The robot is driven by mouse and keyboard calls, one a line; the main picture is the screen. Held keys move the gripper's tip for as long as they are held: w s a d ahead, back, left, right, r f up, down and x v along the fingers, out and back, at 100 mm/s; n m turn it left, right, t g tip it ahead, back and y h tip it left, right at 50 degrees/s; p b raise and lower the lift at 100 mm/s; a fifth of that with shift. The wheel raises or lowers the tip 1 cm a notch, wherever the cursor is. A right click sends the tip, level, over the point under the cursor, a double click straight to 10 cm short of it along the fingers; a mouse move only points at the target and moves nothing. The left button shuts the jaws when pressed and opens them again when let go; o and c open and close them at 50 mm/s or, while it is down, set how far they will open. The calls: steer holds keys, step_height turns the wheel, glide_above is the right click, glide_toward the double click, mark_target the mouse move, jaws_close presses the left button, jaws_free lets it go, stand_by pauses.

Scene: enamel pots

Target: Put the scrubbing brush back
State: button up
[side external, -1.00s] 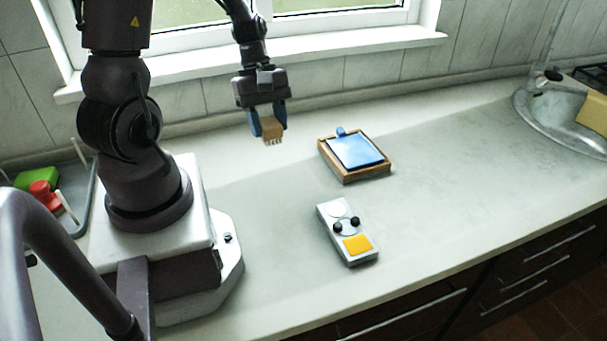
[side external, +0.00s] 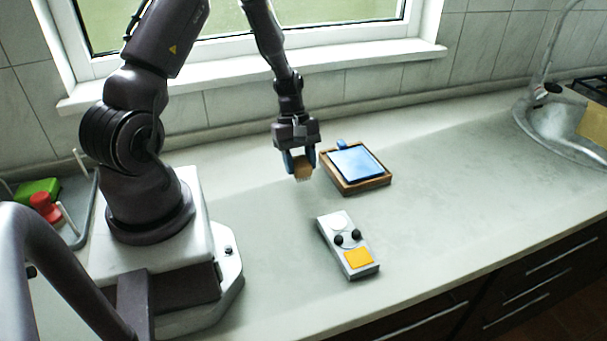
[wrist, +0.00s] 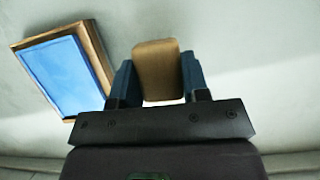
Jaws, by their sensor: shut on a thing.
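The scrubbing brush (side external: 303,172) is a small tan wooden block with pale bristles on its underside. My gripper (side external: 302,163) is shut on it, with one blue finger on each side, and holds it above the counter. In the wrist view the brush (wrist: 157,72) shows as a plain tan block between the fingers of my gripper (wrist: 157,82); its bristles are hidden there. In the side view the brush is just left of a wooden tray (side external: 362,186) with a blue panel and a blue knob, which also shows in the wrist view (wrist: 97,47).
A grey-white box (side external: 360,272) with two black knobs and a yellow square lies in front. A grey caddy (side external: 88,205) at left has a green block (side external: 38,188) and a red item (side external: 44,206). A sink (side external: 540,125) is far right. The counter between is clear.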

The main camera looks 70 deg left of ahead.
mark_target(304, 186)
steer(key=shift+w+a+f, duration=0.2)
steer(key=shift+w+f, duration=0.2)
steer(key=shift+f, duration=0.15)
steer(key=shift+w+a+f, duration=0.1)
steer(key=shift+w+f, duration=0.05)
steer(key=shift+f, duration=1.5)
steer(key=shift+f, duration=0.2)
steer(key=o, duration=0.9)
steer(key=shift+r, duration=0.15)
